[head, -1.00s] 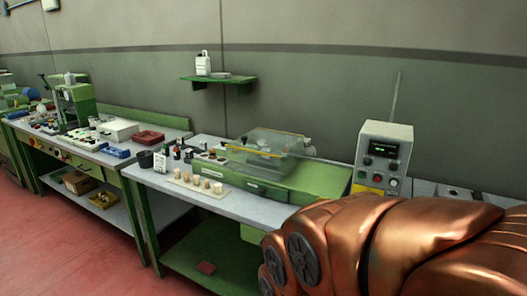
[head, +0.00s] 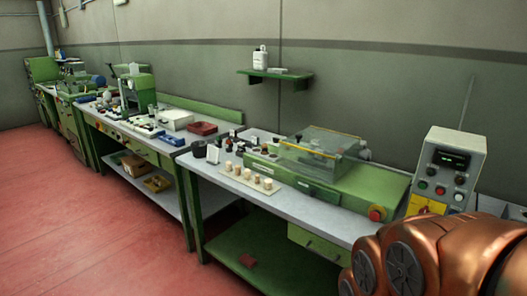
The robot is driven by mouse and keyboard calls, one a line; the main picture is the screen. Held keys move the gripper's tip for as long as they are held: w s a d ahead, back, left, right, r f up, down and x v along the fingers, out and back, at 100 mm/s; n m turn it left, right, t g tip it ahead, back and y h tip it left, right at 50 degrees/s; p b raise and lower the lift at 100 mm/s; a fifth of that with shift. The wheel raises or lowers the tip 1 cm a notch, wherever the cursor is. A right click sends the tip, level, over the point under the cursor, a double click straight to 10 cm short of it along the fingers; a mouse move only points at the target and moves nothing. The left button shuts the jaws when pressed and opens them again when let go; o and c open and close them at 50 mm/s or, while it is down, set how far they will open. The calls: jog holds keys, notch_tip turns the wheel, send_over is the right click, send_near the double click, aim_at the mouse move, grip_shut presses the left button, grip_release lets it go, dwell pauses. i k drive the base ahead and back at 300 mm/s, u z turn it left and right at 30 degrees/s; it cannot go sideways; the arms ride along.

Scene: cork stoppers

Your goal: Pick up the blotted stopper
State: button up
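Several pale cork stoppers stand upright in a row on a light board (head: 262,189) on the near part of the bench; one of them is a stopper (head: 247,174) near the row's middle. They are too small here to tell which one is blotted. My gripper is not in view. Only a copper-coloured part of my arm shows at the lower right, well apart from the stoppers.
A second bench (head: 110,128) stands further left. The red floor (head: 90,230) is open at left.

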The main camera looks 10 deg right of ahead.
aim_at(265, 147)
jog(key=z, duration=0.05)
jog(key=k, duration=0.5)
jog(key=u, duration=1.2)
jog(key=i, duration=1.45)
jog(key=u, duration=0.35)
jog(key=i, duration=1.35)
jog(key=z, duration=1.5)
jog(key=i, duration=0.8)
jog(key=z, duration=0.85)
